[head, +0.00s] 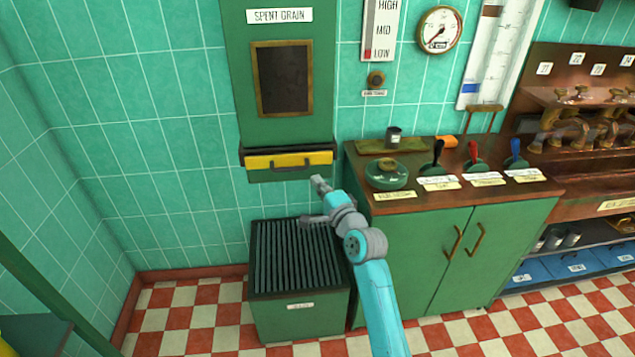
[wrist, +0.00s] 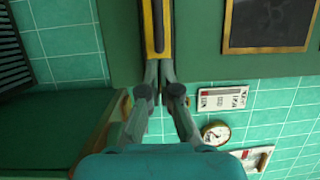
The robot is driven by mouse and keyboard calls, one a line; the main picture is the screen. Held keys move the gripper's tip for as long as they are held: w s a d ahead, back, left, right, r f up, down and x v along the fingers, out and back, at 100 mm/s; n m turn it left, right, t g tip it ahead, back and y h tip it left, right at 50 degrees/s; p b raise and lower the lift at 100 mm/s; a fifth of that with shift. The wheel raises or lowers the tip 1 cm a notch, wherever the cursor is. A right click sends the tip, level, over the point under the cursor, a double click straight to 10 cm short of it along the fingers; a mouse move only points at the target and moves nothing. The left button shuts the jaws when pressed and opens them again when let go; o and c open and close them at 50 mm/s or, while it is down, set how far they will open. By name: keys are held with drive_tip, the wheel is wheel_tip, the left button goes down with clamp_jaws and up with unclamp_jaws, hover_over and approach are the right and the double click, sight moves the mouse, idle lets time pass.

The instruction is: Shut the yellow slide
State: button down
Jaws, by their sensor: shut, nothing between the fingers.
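The yellow slide (head: 265,162) is a flat yellow front with a dark handle (head: 287,163). It sits at the bottom of the green spent grain chute (head: 325,60) on the wall. A dark strip shows along its top; I cannot tell how far out it stands. My gripper (head: 317,182) is shut and empty, just below and near the right end of the slide in the head view. In the wrist view the closed fingertips (wrist: 158,68) lie close to one end of the yellow slide (wrist: 147,30). Whether they touch it is unclear.
A green bin with a slatted top (head: 298,255) stands on the floor below the chute. To the right is a green cabinet (head: 420,260) with a wooden counter holding a round green dish (head: 387,177) and several coloured levers. Bare tiled wall lies left of the chute.

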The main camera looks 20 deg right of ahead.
drive_tip(key=s, duration=0.9)
drive_tip(key=shift+s+f, duration=0.2)
drive_tip(key=shift+f, duration=0.15)
drive_tip(key=s+a+f+n+g+h, duration=0.1)
drive_tip(key=s+a+f+n, duration=0.1)
drive_tip(key=s+f, duration=0.45)
drive_tip(key=s+a+f+n, duration=0.3)
drive_tip(key=s+f, duration=0.1)
drive_tip(key=s, duration=0.6)
drive_tip(key=s+a+f+n+g+h, duration=0.1)
drive_tip(key=s+a+f+n, duration=0.1)
drive_tip(key=s+f, duration=0.45)
drive_tip(key=s+a+r+n, duration=0.1)
drive_tip(key=s+r+n, duration=0.1)
drive_tip(key=s, duration=0.6)
drive_tip(key=s+a+r+n+g+y, duration=0.1)
drive_tip(key=s+r+n, duration=0.1)
drive_tip(key=s+n, duration=0.3)
drive_tip(key=s+a+r+n, duration=0.2)
drive_tip(key=s+n, duration=0.1)
drive_tip(key=s, duration=1)
drive_tip(key=shift+n+g+y, duration=0.3)
drive_tip(key=shift+n+g, duration=0.1)
